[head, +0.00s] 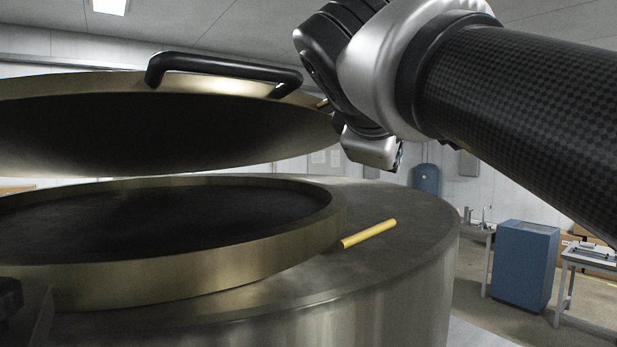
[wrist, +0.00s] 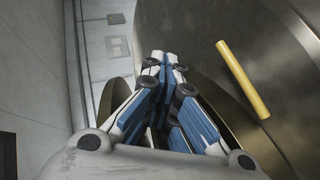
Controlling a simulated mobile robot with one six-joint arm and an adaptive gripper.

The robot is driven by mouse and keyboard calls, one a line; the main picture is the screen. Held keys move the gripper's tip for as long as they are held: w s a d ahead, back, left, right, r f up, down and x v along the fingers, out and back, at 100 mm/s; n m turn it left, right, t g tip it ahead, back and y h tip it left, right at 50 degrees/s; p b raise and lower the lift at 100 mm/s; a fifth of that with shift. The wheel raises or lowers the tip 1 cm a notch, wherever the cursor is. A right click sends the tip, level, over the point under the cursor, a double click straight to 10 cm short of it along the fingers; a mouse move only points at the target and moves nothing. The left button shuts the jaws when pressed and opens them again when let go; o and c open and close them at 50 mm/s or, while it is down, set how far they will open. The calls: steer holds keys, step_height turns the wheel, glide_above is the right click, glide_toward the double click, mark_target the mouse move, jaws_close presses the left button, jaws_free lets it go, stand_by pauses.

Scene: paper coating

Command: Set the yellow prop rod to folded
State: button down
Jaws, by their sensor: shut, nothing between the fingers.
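The yellow prop rod (head: 369,233) lies low across the top of the metal vessel (head: 405,215), just outside the raised ring (head: 300,238) of its opening. In the wrist view the yellow prop rod (wrist: 243,80) shows to the right of my gripper (wrist: 166,58), apart from it. The gripper's blue and grey fingers are together and hold nothing. In the head view my arm reaches in from the upper right, and the fingertips are hidden behind the wrist. The round lid (head: 90,85) with a black handle (head: 222,72) stands raised and tilted above the opening.
The lid's edge is close to my wrist in the head view. A blue cabinet (head: 523,265) and a table (head: 598,260) stand on the floor at the right, away from the vessel. The vessel's top around the rod is clear.

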steer(key=s+r, duration=0.1)
steer(key=d+r, duration=0.1)
steer(key=s+r, duration=0.1)
steer(key=r, duration=0.1)
steer(key=shift+s+d+p, duration=0.3)
